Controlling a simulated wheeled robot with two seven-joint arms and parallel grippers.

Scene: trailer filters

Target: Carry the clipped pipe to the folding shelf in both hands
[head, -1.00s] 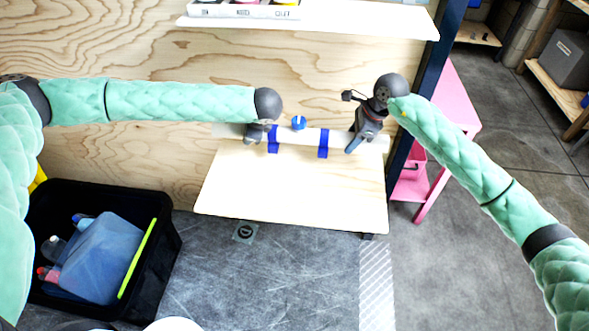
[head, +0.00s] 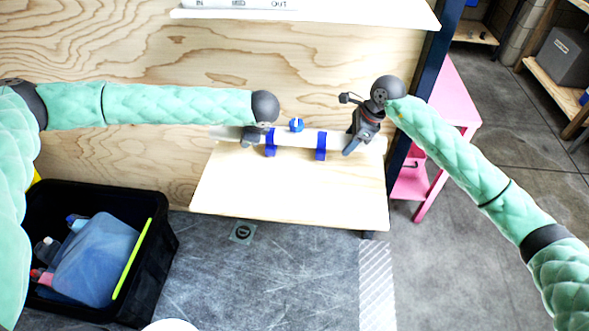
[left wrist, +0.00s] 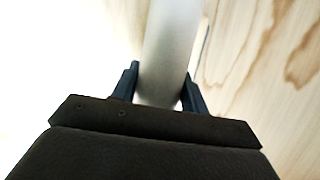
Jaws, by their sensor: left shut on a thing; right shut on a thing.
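The white pipe (head: 296,137) with two blue clips (head: 271,145) and a blue-and-white knob lies level above the back of the wooden folding shelf (head: 290,195). I cannot tell whether it touches the shelf or the wall. My left gripper (head: 250,140) is shut on the pipe's left end. In the left wrist view the pipe (left wrist: 168,55) runs between the dark fingers. My right gripper (head: 352,147) is shut on the pipe near its right end. The fingertips are partly hidden by the wrists.
A black bin (head: 150,255) with bottles stands on the floor at lower left. A white upper shelf (head: 350,16) is above the pipe. A dark blue post (head: 425,100) and a pink stand (head: 455,95) are at the right. The folding shelf's surface is clear.

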